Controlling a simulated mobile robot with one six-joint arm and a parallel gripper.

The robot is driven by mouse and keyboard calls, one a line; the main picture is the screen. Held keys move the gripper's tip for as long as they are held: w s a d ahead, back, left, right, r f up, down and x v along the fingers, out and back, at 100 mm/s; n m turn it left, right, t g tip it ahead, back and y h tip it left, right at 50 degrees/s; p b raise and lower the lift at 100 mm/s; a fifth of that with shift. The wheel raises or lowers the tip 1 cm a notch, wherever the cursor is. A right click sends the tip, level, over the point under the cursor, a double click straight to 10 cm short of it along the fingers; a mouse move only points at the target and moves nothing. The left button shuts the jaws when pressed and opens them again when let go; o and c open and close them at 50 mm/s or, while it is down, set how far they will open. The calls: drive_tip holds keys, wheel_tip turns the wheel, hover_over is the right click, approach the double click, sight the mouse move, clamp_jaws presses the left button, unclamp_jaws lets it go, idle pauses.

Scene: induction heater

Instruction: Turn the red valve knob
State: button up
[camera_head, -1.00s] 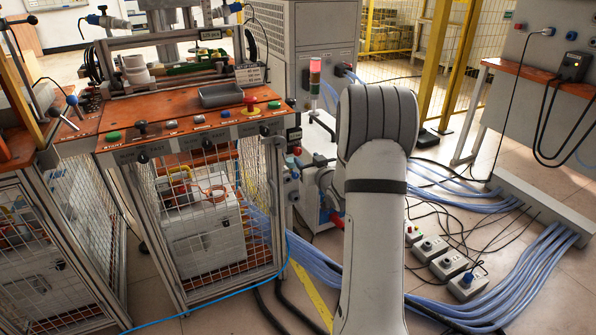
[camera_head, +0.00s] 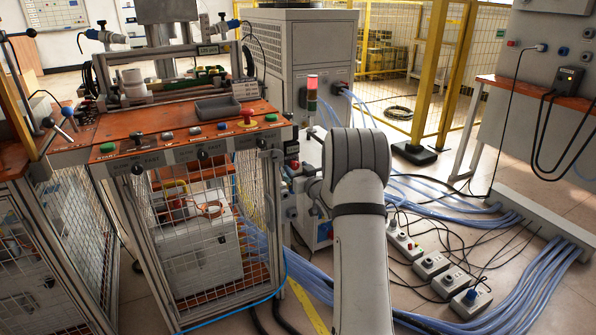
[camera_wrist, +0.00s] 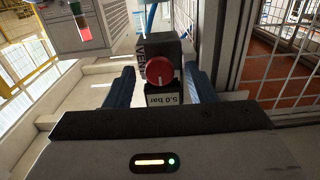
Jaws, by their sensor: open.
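The red valve knob (camera_wrist: 159,72) is round with a white pointer line. It sits on a dark block (camera_wrist: 181,50) marked "VENT", with a "5.0 bar" label below, in the middle of the wrist view. My gripper (camera_wrist: 160,75) is open, with one blue finger on each side of the knob in the picture. Gaps show between fingers and knob; I cannot tell how far the fingertips reach in depth.
A bench (camera_head: 160,131) with buttons and a mesh cage below stands left of my arm. A grey cabinet (camera_head: 290,60) with a red and green signal light (camera_head: 311,92) stands behind. Blue hoses (camera_head: 500,290) and switch boxes (camera_head: 431,264) lie on the floor at right.

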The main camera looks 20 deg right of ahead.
drive_tip(key=c, duration=1)
drive_tip(key=shift+o, duration=0.2)
drive_tip(key=m+p, duration=0.2)
drive_tip(key=m, duration=0.2)
drive_tip(key=shift+m, duration=0.3)
drive_tip(key=m+p, duration=0.1)
drive_tip(key=m, duration=0.3)
drive_tip(key=shift+m+p, duration=0.3)
drive_tip(key=shift+p, duration=0.05)
drive_tip(key=m+p, duration=0.2)
drive_tip(key=m, duration=0.2)
drive_tip(key=shift+m, duration=0.3)
drive_tip(key=shift+m+p, duration=0.75)
drive_tip(key=shift+m, duration=1.35)
